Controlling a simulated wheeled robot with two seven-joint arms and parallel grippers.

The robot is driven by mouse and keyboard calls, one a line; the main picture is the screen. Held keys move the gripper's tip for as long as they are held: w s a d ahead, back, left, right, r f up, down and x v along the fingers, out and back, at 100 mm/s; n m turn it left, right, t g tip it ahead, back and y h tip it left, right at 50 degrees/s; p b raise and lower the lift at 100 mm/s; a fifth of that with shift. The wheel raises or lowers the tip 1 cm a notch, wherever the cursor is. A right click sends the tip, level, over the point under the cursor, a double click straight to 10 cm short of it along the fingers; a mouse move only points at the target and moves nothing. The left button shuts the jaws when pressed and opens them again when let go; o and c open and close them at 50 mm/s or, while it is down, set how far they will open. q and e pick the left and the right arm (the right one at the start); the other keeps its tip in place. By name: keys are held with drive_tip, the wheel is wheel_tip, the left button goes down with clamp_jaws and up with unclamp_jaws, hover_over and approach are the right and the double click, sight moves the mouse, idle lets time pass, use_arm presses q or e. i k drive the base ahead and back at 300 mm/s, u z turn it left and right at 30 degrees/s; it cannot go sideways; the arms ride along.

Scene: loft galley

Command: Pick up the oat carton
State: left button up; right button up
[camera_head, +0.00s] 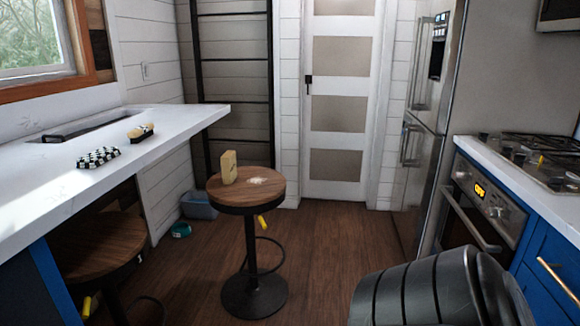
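A small tan-yellow upright block or box (229,167) stands on the round wooden seat of a stool (240,194), left of the picture's middle. It may be the oat carton, but no label is readable. A small pale scatter of crumbs or flakes (258,181) lies beside it on the seat. Neither of my grippers is in view, and nothing touches the box.
A white counter (165,140) at left holds a black-and-white checked item (98,157) and a small yellowish one (140,132). A second stool (98,245) is under it. A dark ribbed object (425,290) blocks the right front. Wooden floor (330,240) is clear centrally.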

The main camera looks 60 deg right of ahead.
sight(228, 163)
drive_tip(key=z, duration=1.7)
drive_tip(key=i, duration=2.2)
drive_tip(key=u, duration=0.35)
